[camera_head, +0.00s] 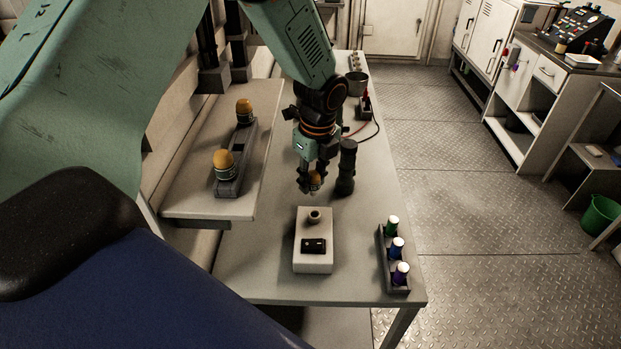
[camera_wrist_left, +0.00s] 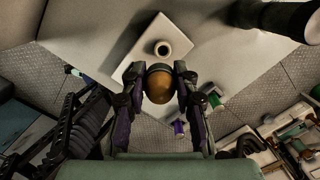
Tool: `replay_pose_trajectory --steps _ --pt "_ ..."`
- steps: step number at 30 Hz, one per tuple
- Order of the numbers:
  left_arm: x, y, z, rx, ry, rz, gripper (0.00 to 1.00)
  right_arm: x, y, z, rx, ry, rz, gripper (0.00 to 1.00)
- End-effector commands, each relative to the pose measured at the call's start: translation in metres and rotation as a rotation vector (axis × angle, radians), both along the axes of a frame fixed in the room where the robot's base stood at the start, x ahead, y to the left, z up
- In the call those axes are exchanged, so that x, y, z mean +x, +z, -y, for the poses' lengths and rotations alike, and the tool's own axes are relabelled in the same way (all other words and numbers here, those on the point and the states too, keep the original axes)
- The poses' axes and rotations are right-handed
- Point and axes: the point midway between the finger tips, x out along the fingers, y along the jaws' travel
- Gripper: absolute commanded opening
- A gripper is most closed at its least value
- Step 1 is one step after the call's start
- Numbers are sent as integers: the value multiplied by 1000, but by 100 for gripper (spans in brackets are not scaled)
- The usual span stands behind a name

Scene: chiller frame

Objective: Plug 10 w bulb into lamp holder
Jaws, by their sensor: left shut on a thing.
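My left gripper (camera_head: 314,184) is shut on an orange bulb (camera_head: 316,178), which it holds above the table, just behind the lamp holder. The bulb's rounded orange end (camera_wrist_left: 159,83) shows between the fingers of the left gripper (camera_wrist_left: 160,85) in the left wrist view. The lamp holder (camera_head: 313,262) is a white box with a round socket (camera_head: 314,216) at its far end and a dark switch on its near part. It also shows in the left wrist view (camera_wrist_left: 140,57), with its socket (camera_wrist_left: 162,48) uncovered. The bulb is apart from the socket. My right gripper is not in view.
A dark upright cylinder (camera_head: 346,168) stands close right of the left gripper. A rack (camera_head: 384,262) with green, blue and purple capped items sits at the table's right edge. Two orange bulbs (camera_head: 244,107) (camera_head: 223,160) stand in a grey holder (camera_head: 236,150) on the left shelf.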

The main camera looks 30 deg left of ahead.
Motion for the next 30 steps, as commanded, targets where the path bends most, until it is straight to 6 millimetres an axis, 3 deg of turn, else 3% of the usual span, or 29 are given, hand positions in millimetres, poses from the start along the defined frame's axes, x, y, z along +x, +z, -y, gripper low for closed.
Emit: replay_pose_trajectory --steps 18,30 --pt "1 2 1 0 -3 1 5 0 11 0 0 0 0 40" --pt "1 -36 1 0 -3 1 5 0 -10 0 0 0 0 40"
